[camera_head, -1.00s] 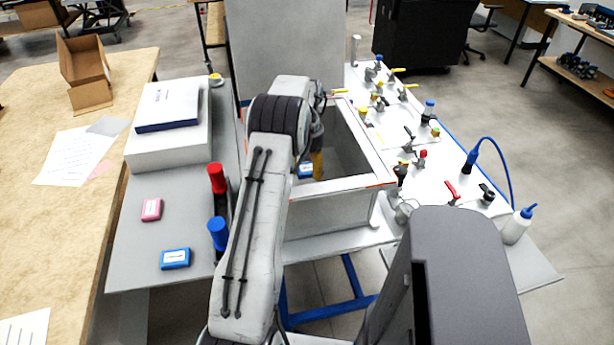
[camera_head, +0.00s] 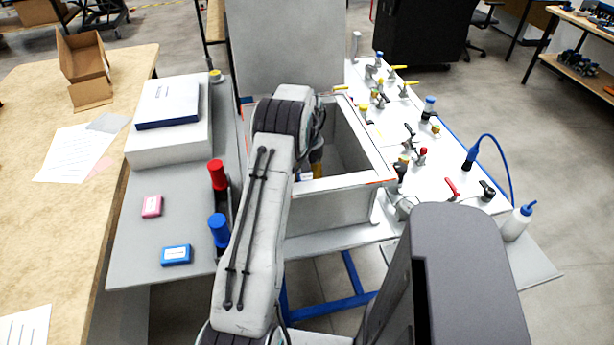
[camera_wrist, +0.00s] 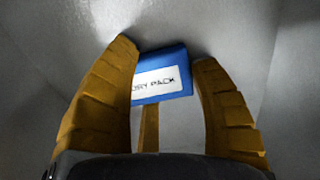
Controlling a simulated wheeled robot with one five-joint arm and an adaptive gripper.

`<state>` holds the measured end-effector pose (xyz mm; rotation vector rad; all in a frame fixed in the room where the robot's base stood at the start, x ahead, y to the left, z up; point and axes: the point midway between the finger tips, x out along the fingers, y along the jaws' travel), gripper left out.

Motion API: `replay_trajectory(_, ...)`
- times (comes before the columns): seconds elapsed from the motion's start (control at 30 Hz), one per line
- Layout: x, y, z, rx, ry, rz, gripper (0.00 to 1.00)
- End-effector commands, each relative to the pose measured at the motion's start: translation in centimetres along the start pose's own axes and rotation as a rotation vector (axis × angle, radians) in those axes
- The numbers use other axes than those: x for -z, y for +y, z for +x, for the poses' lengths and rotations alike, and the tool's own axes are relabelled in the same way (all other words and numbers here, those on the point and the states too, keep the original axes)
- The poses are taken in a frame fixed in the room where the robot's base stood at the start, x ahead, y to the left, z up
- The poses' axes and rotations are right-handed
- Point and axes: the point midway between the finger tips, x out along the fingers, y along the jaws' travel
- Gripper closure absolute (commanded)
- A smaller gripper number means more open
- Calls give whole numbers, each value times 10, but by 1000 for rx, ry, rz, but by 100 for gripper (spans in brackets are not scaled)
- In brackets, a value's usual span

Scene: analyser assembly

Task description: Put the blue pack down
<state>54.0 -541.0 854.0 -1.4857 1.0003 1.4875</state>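A blue pack (camera_wrist: 160,73) with a white label ending in "PACK" shows between the yellow fingers of my gripper (camera_wrist: 165,55) in the wrist view. The left finger covers part of its label, and the right finger stands at its right edge with a thin gap. A third finger passes behind its lower edge. My fingers are spread and look open around it. In the head view the pack (camera_head: 304,177) is inside the grey open-topped box (camera_head: 380,160), partly hidden by the front rim and my arm. Its contact with the floor cannot be seen.
Another blue pack (camera_head: 176,255) and a pink pack (camera_head: 152,206) lie on the grey side shelf (camera_head: 135,265). Red (camera_head: 217,175) and blue (camera_head: 219,231) upright handles stand left of my arm. The box walls closely surround my gripper. A panel with valves (camera_head: 410,110) is at right.

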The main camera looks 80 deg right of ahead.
Motion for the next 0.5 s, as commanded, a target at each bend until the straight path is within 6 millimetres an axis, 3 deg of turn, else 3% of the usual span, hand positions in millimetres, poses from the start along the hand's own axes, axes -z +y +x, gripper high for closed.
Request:
replay_trajectory(0.27, 0, 0, 0, 0, 0, 0, 18)
replay_trajectory(0.5, 0, 0, -1, 0, 0, 0, 18)
